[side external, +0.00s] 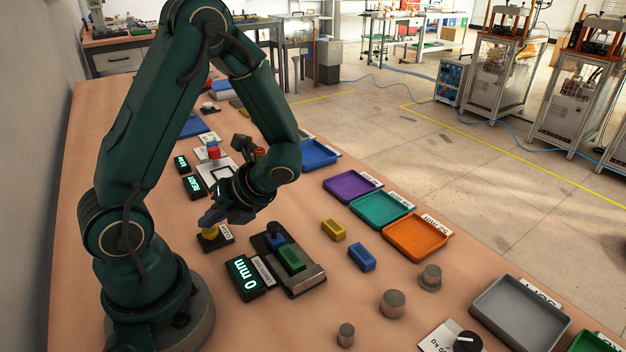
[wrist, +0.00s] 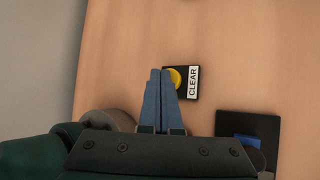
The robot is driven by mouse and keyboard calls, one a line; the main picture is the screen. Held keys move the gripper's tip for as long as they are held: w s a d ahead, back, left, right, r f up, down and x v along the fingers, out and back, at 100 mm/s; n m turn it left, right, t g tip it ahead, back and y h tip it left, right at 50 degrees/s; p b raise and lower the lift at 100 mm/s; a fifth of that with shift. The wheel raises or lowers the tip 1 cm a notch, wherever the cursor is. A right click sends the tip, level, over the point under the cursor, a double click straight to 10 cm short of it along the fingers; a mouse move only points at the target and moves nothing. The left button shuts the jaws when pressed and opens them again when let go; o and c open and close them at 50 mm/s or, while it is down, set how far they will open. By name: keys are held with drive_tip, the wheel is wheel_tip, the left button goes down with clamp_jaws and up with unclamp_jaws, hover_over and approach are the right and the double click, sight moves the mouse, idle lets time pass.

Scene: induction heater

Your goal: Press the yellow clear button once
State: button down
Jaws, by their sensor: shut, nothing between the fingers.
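The yellow clear button (side external: 209,232) sits on a small dark base with a white CLEAR label (side external: 226,230), on the wooden bench. In the wrist view the yellow button (wrist: 176,77) shows just right of the fingertips, partly hidden by them, with the CLEAR label (wrist: 193,81) on its right. My gripper (side external: 207,219) is shut and empty, its fingertips over or very close to the button. In the wrist view the shut blue-grey fingers (wrist: 160,72) lie side by side. I cannot tell whether they touch the button.
A display reading 0 mm (side external: 246,277) and a fixture with a green block (side external: 291,259) stand right of the button. Yellow (side external: 333,230) and blue (side external: 361,257) blocks, grey cylinders (side external: 392,303) and coloured trays (side external: 415,237) lie farther right. Bare bench lies between them.

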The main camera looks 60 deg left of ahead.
sight(214, 232)
drive_tip(key=shift+r, duration=0.5)
drive_tip(key=shift+r, duration=2.55)
